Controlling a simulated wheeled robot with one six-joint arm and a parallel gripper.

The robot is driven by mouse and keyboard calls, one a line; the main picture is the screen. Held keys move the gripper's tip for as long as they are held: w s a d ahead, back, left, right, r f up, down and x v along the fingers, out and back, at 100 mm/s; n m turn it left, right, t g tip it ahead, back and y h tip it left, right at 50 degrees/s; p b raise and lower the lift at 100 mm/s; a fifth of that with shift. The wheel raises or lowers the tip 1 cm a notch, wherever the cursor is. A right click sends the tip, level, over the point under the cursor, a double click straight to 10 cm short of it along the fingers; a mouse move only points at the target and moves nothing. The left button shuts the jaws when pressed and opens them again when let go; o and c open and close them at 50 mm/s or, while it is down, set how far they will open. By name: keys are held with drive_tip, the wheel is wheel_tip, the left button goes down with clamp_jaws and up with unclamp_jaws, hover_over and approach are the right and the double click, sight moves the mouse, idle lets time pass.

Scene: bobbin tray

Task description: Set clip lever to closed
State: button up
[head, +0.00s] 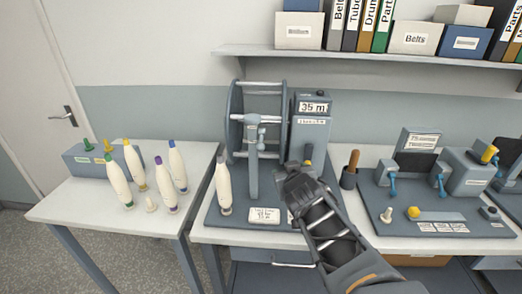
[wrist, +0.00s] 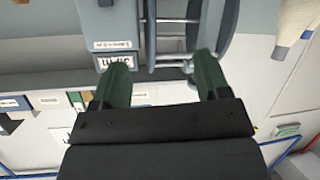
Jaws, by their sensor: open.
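My gripper (head: 293,170) is in front of the grey winding machine, near its display box (head: 313,106) reading "35 m". In the wrist view my gripper (wrist: 160,72) has its two dark green fingers apart with nothing between them. The wrist picture looks upside down, with the reel frame (wrist: 172,40) beyond the fingers. Blue levers (head: 392,184) and (head: 440,184) stand on the right-hand device. No lever carries a readable clip label, so I cannot tell which is the clip lever or its setting.
Several white bobbins (head: 137,165) stand on the left table (head: 85,205), and one (head: 223,186) on the winder base. A dark cup with a brown handle (head: 348,178) stands right of my gripper. A shelf (head: 350,57) with boxes and binders hangs above.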

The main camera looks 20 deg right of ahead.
sight(264, 148)
drive_tip(key=w+n+t+y, duration=0.1)
drive_tip(key=w+y, duration=0.1)
drive_tip(key=w, duration=0.2)
drive_tip(key=w+a+r+n+t+y+p, duration=0.1)
drive_tip(key=w+n+t+y, duration=0.1)
drive_tip(key=w, duration=0.3)
drive_tip(key=w+a+n+t+y+p, duration=0.1)
drive_tip(key=w+t+y, duration=0.1)
drive_tip(key=w, duration=0.2)
drive_tip(key=shift+w+r+n, duration=0.2)
drive_tip(key=shift+r+n, duration=0.2)
idle(0.4)
